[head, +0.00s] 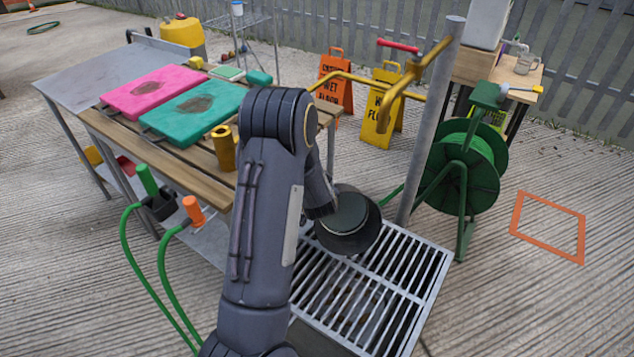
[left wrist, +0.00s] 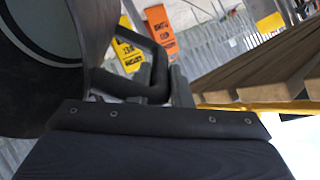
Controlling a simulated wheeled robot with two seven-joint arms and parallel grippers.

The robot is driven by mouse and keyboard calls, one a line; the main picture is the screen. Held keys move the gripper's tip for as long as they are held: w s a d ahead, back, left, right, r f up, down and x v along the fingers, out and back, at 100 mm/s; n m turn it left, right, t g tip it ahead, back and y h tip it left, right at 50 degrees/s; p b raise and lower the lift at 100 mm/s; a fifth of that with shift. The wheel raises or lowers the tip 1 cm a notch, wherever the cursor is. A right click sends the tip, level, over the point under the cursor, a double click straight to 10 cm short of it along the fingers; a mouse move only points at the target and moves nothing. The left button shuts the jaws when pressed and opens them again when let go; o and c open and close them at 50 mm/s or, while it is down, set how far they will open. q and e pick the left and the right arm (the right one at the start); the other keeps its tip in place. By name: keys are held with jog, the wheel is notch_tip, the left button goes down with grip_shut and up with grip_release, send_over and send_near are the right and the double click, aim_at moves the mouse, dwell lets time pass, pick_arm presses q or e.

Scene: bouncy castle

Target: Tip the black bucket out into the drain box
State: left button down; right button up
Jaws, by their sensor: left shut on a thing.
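The black bucket (head: 366,238) hangs over the back left part of the drain box, a metal grate (head: 400,318). Its mouth faces up toward the head camera, and a flat grey-green surface, which looks like liquid, shows inside. My left gripper (head: 322,200) is at the bucket's left side, partly hidden by my arm. In the left wrist view the bucket (left wrist: 88,22) fills the left side, and my left gripper (left wrist: 160,85) is shut on its dark handle. I cannot tell whether the bucket touches the grate. My right gripper is not in view.
A wooden table (head: 190,185) with pink (head: 150,92) and teal pads stands left. A grey post (head: 432,130) with a yellow pipe rises behind the grate. A green hose reel (head: 465,170) stands right of it. Wet-floor signs (head: 385,105) stand behind.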

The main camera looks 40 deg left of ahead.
pick_arm(q)
jog(key=shift+s+d+f+t+y+b, duration=0.3)
jog(key=shift+s+d+t+y+b, duration=0.4)
jog(key=shift+b, duration=1.65)
jog(key=s+d+f+t+y+b, duration=0.1)
jog(key=b, duration=0.3)
jog(key=s+d+f+t+y+b, duration=0.1)
jog(key=s+d+b, duration=0.1)
jog(key=b, duration=0.3)
jog(key=s+d+f+t+b, duration=0.1)
jog(key=s+b, duration=0.1)
jog(key=b, duration=0.3)
jog(key=shift+s+d+f+y, duration=0.15)
jog(key=shift+d+f+y, duration=0.1)
jog(key=shift+d+y, duration=0.15)
jog(key=shift+s+d+r+t+y+b, duration=0.15)
jog(key=shift+s+d+t+y+b, duration=0.35)
jog(key=shift+b, duration=0.65)
jog(key=shift+s+d+r+b, duration=0.15)
jog(key=shift+s+d+b, duration=0.1)
jog(key=shift+s+b, duration=0.15)
jog(key=shift+d+r, duration=0.1)
jog(key=shift+r, duration=0.05)
